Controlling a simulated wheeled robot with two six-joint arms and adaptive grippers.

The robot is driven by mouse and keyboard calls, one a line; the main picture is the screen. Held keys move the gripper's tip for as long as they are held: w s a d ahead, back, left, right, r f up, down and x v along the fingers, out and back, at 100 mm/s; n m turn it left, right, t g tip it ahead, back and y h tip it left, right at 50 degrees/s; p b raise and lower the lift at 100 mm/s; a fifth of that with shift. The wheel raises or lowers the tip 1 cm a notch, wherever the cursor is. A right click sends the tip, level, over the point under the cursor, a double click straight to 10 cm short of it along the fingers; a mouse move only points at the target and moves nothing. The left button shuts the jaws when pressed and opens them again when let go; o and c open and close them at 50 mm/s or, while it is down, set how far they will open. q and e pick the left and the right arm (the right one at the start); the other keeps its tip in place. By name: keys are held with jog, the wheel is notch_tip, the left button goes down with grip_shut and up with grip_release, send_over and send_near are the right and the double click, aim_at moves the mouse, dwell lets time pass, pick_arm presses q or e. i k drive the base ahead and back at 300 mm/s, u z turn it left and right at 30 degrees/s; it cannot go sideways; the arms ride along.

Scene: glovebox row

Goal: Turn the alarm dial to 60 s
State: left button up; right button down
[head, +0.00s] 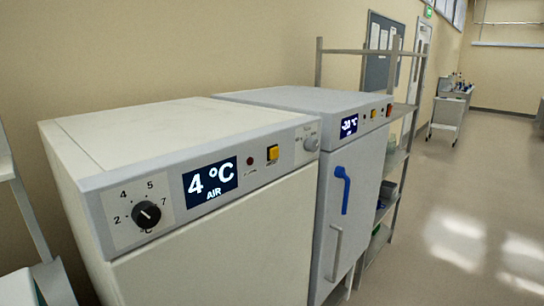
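A grey round dial (312,144) sits at the right end of the near cabinet's front panel. The small marks around it are too small to read, so I cannot tell its setting or whether it is the alarm dial. A black dial (147,214) sits at the left end of the same panel, with the numbers 2, 4, 5 and 7 around it and °C below. Neither of my grippers is in view.
The near white cabinet (210,245) has a display (210,183) reading 4 °C AIR, a small red light (250,161) and a yellow button (273,153). A second cabinet (350,190) with a blue handle (342,190) stands beside it. Open floor (450,220) lies right.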

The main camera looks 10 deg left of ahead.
aim_at(311, 144)
jog(key=k, duration=1.3)
jog(key=z, duration=0.6)
jog(key=i, duration=0.65)
jog(key=z, duration=0.5)
jog(key=i, duration=1.2)
jog(key=u, duration=0.55)
